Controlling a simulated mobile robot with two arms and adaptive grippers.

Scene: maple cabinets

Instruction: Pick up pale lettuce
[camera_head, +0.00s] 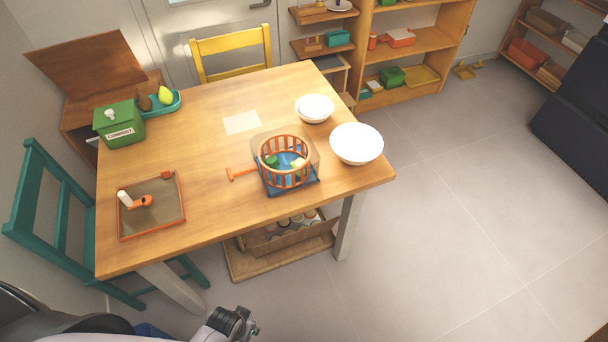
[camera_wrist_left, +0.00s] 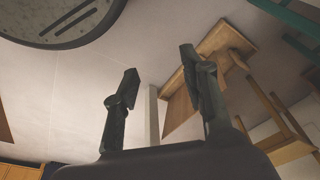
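A small pale yellow-green piece (camera_head: 297,163), which looks like the pale lettuce, lies inside an orange slatted basket (camera_head: 284,143) on the wooden table. A darker green piece (camera_head: 272,161) lies beside it in the basket. The basket stands in a clear-walled blue tray (camera_head: 313,187). My left gripper (camera_head: 243,322) is low in front of the table, well apart from the basket. In the left wrist view, its two fingers (camera_wrist_left: 160,68) are spread with nothing between them. My right gripper is in neither view.
Two white bowls (camera_head: 357,144) (camera_head: 315,107) stand right of and behind the basket. A brown tray (camera_head: 165,216) with an orange tool and a green box (camera_head: 119,124) are at the left. A teal chair (camera_head: 62,215) stands left; floor right of the table is clear.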

